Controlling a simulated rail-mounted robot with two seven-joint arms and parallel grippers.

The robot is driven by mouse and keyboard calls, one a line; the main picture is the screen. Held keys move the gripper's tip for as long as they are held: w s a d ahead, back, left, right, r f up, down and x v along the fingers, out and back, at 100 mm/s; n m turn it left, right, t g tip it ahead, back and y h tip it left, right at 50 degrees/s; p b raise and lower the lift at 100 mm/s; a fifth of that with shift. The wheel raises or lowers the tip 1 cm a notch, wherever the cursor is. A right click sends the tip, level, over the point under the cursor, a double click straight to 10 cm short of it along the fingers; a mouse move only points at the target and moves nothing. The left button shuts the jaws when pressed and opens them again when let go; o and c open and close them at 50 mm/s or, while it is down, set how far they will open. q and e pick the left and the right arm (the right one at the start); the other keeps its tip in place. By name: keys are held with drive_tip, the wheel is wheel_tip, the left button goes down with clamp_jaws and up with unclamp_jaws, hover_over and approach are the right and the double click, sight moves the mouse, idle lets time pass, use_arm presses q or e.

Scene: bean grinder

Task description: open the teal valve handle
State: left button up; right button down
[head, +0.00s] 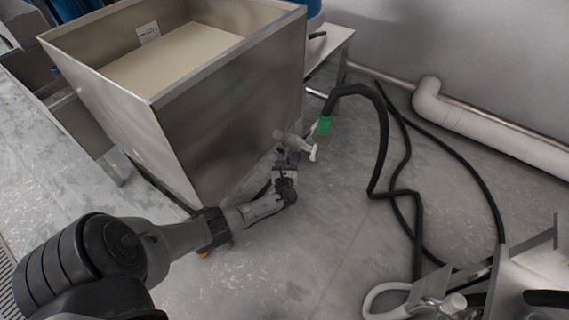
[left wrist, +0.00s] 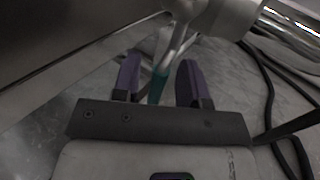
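The teal valve handle (left wrist: 158,88) shows in the left wrist view as a narrow teal piece below a pale metal stem. My left gripper (left wrist: 160,66) has its two purple fingers apart, one on each side of the handle, with gaps visible between them. In the head view my left gripper (head: 287,163) is at the pale valve (head: 294,142) on the lower side of the steel hopper; the teal handle cannot be made out there. I cannot make out my right gripper.
The large steel hopper (head: 225,125) stands left of the valve. A white pipe (head: 480,125) runs along the wall. Floor below the valve is mostly clear.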

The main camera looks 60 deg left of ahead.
use_arm(q)
clamp_jaws()
idle(0.4)
